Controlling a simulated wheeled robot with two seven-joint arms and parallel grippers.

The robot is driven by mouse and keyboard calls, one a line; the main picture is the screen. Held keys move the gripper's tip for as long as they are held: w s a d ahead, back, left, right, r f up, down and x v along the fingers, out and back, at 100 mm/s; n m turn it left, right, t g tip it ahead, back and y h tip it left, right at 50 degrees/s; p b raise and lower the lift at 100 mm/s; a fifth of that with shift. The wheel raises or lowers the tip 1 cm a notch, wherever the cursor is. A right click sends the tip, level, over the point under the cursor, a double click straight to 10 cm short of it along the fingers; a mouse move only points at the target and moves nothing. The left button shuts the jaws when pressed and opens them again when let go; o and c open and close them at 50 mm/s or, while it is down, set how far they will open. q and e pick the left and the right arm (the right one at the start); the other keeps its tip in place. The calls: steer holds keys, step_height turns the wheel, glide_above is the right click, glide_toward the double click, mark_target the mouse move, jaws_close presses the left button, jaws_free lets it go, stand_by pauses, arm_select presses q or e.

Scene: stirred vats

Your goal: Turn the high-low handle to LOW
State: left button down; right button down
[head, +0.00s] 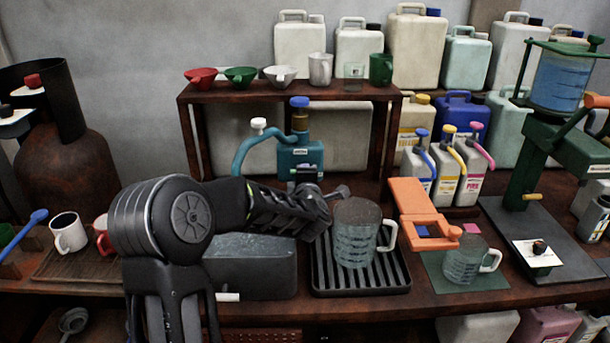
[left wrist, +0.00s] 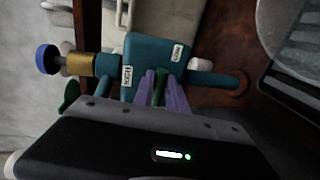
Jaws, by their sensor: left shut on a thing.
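The teal dispenser body (head: 300,157) with a brass neck and blue knob (head: 299,102) stands in front of the shelf. In the left wrist view the body (left wrist: 150,52) appears turned on its side. It bears a HIGH label (left wrist: 127,76) and a second small label (left wrist: 177,52) that I cannot read surely. My left gripper (left wrist: 165,88) has its purple fingertips shut on the green handle (left wrist: 160,87) at the body's face, nearer HIGH than the other label's far side. In the head view my left arm partly covers the handle. My right gripper is not in view.
A ribbed glass mug (head: 355,232) stands on a black drip tray (head: 362,287) beside my arm. A grey block (head: 250,268) lies below the arm. An orange clamp (head: 415,208) and another glass mug (head: 463,262) are to the right. Cups line the shelf (head: 290,92) behind.

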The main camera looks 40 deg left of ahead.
arm_select(q)
steer(key=c, duration=1.3)
jaws_free()
steer(key=shift+c, duration=0.2)
steer(key=v, duration=0.7)
steer(key=shift+s+d+b, duration=0.25)
steer(key=shift+s+b, duration=0.05)
steer(key=shift+b, duration=0.1)
